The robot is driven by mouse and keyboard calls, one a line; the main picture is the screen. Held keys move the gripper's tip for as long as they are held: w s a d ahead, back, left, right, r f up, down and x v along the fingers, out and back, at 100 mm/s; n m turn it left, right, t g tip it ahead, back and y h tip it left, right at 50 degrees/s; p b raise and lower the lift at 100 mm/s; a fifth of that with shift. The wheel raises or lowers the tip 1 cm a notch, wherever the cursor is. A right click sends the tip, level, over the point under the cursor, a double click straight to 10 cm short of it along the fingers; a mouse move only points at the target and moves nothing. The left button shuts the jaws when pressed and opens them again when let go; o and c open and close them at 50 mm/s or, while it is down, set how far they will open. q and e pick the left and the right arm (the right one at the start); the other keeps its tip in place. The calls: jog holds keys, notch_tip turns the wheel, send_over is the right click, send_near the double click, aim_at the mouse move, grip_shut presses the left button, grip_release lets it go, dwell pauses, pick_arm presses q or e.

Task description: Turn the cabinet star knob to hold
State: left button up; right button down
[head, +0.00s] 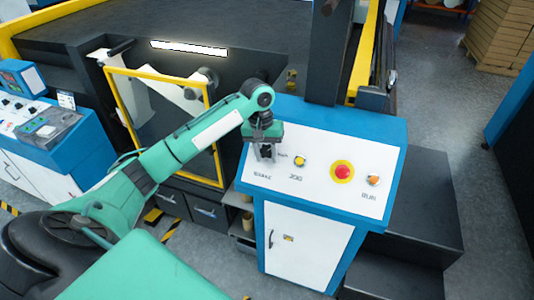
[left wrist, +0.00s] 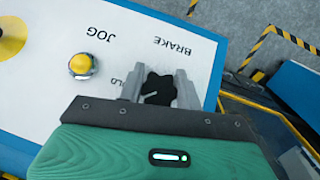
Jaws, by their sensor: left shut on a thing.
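The black star knob (left wrist: 159,88) sits on the white panel top of the blue cabinet (head: 388,124), by the BRAKE label. My left gripper (left wrist: 158,84) is shut on the knob, with one grey finger on each side of it in the left wrist view. In the head view my left gripper (head: 267,153) comes down on the panel's left side and mostly covers the knob. The HOLD lettering is partly hidden by a finger, and I cannot tell where the knob points. My right gripper is not in view.
On the same panel are a yellow JOG button (head: 300,160), a red button on a yellow ring (head: 342,171) and an orange RUN button (head: 373,180). A yellow-framed guard (head: 214,150) stands left of the cabinet. Dark steps (head: 425,215) lie to its right.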

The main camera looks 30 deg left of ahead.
pick_arm(q)
jog(key=m+g+y, duration=0.1)
jog(key=m+y, duration=0.2)
jog(key=shift+s+a+f, duration=0.1)
jog(key=shift+a+m+y, duration=0.15)
jog(key=shift+m+y, duration=1.15)
jog(key=shift+y, duration=0.2)
jog(key=o, duration=1)
jog(key=shift+r, duration=0.6)
jog(key=v, duration=1.2)
jog(key=shift+d+r+b, duration=0.25)
jog(key=shift+d+b, duration=0.15)
